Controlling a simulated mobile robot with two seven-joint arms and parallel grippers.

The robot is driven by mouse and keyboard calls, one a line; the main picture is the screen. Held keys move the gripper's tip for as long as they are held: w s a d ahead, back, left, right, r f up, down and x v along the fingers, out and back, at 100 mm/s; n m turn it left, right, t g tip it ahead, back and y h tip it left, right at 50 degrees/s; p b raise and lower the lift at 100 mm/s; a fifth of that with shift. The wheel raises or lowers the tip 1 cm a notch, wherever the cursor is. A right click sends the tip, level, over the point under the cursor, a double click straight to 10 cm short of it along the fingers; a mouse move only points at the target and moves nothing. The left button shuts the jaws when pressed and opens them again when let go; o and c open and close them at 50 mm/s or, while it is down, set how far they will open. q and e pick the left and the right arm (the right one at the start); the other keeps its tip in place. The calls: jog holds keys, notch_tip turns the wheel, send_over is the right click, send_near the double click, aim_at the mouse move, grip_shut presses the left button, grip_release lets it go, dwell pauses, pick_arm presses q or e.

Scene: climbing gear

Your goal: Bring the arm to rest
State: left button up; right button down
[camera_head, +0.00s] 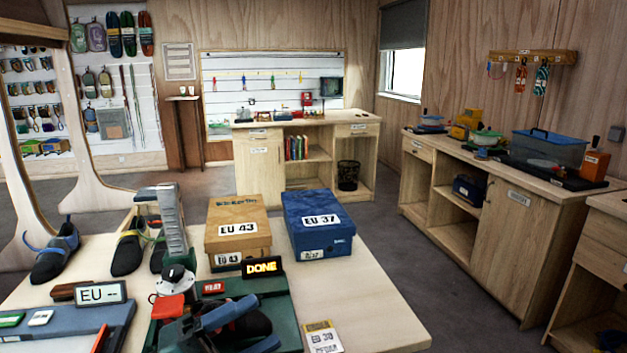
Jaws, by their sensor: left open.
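My left gripper (264,321), with blue fingers, is at the bottom of the head view, low over the dark green device (282,288) on the near table. Its jaws are open. A dark shape, probably a climbing shoe (245,328), shows between and behind the fingers; whether they touch it I cannot tell. A lit sign reading DONE (263,267) stands at the device's back. A grey upright column (172,222) and a red block (168,307) are at its left. My right gripper is out of view.
A tan EU 43 box (237,252) and a blue EU 37 box (322,243) stand behind the device. Dark shoes (56,252) and an EU display (100,293) are at left. A card (324,338) lies in front. The table's right side (375,300) is clear.

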pick_arm(q)
jog(key=s+a+f+n+t+y, duration=0.15)
jog(key=f+n+t+y, duration=0.25)
jog(key=f+n+y, duration=0.45)
jog(key=a+f+n+t+y, duration=0.35)
jog(key=f+n, duration=0.25)
jog(key=n, duration=0.6)
jog(key=s+f+n+g+y+p, duration=0.1)
jog(key=s+f+n+g+y, duration=0.3)
jog(key=s+f+n, duration=0.3)
jog(key=s+f+g, duration=0.1)
jog(key=s+f, duration=0.3)
jog(key=f, duration=0.3)
jog(key=shift+s+a+f, duration=0.15)
jog(key=shift+s+a, duration=0.05)
jog(key=shift+a, duration=0.05)
jog(key=shift+c, duration=0.3)
